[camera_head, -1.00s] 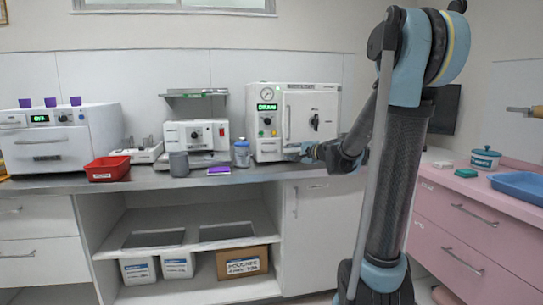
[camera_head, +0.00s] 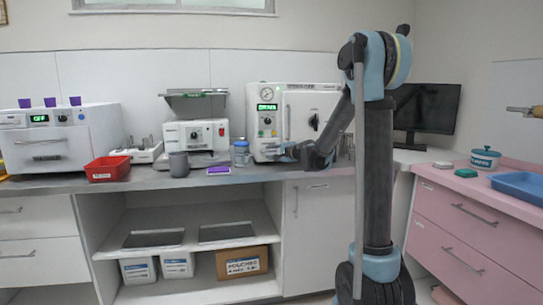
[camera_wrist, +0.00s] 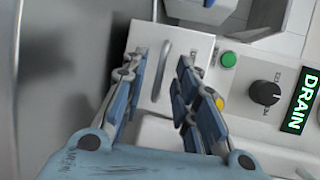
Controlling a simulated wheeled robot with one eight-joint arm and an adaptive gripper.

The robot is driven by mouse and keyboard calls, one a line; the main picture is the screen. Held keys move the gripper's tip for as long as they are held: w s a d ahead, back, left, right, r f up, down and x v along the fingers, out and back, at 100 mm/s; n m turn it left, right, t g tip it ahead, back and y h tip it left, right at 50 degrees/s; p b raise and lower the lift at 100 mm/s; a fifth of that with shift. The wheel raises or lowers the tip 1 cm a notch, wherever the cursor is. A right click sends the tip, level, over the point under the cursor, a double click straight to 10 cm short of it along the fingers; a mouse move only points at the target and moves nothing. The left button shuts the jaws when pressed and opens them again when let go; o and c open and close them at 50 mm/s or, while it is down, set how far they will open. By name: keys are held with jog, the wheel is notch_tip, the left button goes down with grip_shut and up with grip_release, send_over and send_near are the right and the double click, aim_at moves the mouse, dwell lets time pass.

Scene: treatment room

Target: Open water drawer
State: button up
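The white sterilizer (camera_head: 335,100) with a green display stands on the grey counter. In the wrist view its front carries a small white drawer (camera_wrist: 190,45) with a curved grey handle (camera_wrist: 162,70). My gripper (camera_wrist: 161,72) has its two blue-and-grey fingers spread, one on each side of the handle, with visible gaps.
Beside the drawer are a green button (camera_wrist: 228,60), a black knob (camera_wrist: 264,92) and a display reading DRAIN (camera_wrist: 300,103). A blue-lidded jar (camera_head: 241,154) stands just left of my gripper. A grey cup (camera_head: 179,164) and red bin (camera_head: 108,168) are farther left.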

jog(key=shift+x, duration=1.05)
grip_shut()
jog(key=s+d, duration=0.4)
jog(key=s, duration=1)
jog(key=shift+s, duration=0.1)
grip_release()
jog(key=shift+d, duration=0.1)
jog(key=v, duration=1.1)
jog(key=shift+s+d, duration=0.2)
